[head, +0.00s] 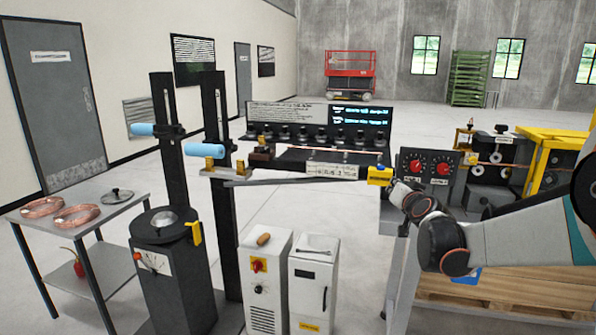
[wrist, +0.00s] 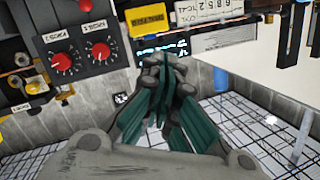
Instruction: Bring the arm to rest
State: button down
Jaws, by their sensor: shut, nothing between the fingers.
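My gripper (wrist: 166,72) shows in the wrist view with its dark, green-sided fingers together and nothing between them. In the head view my arm (head: 520,238) reaches in from the right edge and bends toward the control panel (head: 428,167) with two red knobs. The fingers are hard to make out there. The same panel shows upside down at the upper left of the wrist view (wrist: 82,55). A yellow block (wrist: 148,20) with a label is just beyond the fingertips in the wrist view; I cannot tell the exact gap.
A long machine bench with a dark display board (head: 320,122) stands ahead. A wire-spool machine with a yellow frame (head: 555,140) is at the right, near my arm. A grey table (head: 98,212) with copper coils is at the left. White cabinets (head: 265,285) stand in front.

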jog(key=s+a+n+g+y, duration=0.15)
jog(key=s+a, duration=0.35)
jog(key=s, duration=0.6)
jog(key=s+a+n+g+y, duration=0.1)
jog(key=s+a+n+g, duration=0.2)
jog(key=s, duration=0.8)
jog(key=s+f+g+h, duration=0.1)
jog(key=s+f, duration=0.4)
jog(key=s, duration=0.6)
jog(key=s+f+g+h, duration=0.1)
jog(key=s+f+g, duration=0.3)
jog(key=s, duration=0.7)
jog(key=shift+s+f, duration=0.2)
jog(key=shift+f, duration=0.5)
jog(key=shift+a+n, duration=0.1)
jog(key=shift+n, duration=0.15)
